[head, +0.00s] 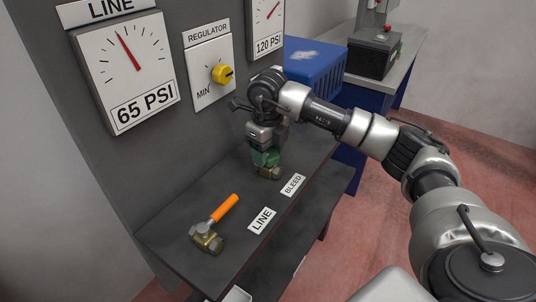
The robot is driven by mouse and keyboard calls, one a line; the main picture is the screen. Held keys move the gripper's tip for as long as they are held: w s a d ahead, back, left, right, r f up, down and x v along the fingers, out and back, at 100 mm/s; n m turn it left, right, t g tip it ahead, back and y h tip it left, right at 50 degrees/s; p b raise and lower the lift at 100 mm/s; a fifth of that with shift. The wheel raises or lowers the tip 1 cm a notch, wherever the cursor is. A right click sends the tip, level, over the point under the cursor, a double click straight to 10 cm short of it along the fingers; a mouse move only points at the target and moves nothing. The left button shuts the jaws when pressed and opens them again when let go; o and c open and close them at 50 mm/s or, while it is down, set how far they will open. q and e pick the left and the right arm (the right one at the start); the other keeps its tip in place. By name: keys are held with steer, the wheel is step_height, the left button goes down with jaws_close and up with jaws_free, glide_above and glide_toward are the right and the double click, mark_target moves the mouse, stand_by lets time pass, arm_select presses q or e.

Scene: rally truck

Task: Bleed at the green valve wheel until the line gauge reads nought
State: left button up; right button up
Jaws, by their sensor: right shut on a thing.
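The green valve wheel (266,157) sits on a brass valve body (270,173) beside the BLEED label (293,185) on the dark bench shelf. My right gripper (266,145) points down from above and is shut on the green wheel, hiding much of it. The line gauge (125,60) at the upper left reads 65 PSI, its red needle pointing up and slightly left. My left gripper is out of view.
A yellow regulator knob (222,74) and a 120 PSI gauge (267,22) are on the panel. A blue box (315,65) stands behind my right arm.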

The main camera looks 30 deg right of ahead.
mark_target(270, 152)
steer(key=n+b, duration=0.1)
steer(key=n, duration=0.4)
steer(key=shift+n+b, duration=0.3)
steer(key=shift+b, duration=0.05)
steer(key=shift+r, duration=0.1)
steer(key=o, duration=0.9)
step_height(270, 152, up, 4)
steer(key=shift+s+d+r+b, duration=0.1)
steer(key=shift+s+d+b, duration=0.05)
steer(key=shift+b, duration=0.45)
steer(key=s+d+r, duration=0.1)
steer(key=s+r, duration=0.1)
steer(key=s, duration=0.1)
steer(key=s+d+r, duration=0.2)
steer(key=s, duration=0.1)
steer(key=s+d+r, duration=0.2)
steer(key=s, duration=0.2)
steer(key=shift+r, duration=0.35)
steer(key=shift+f, duration=0.1)
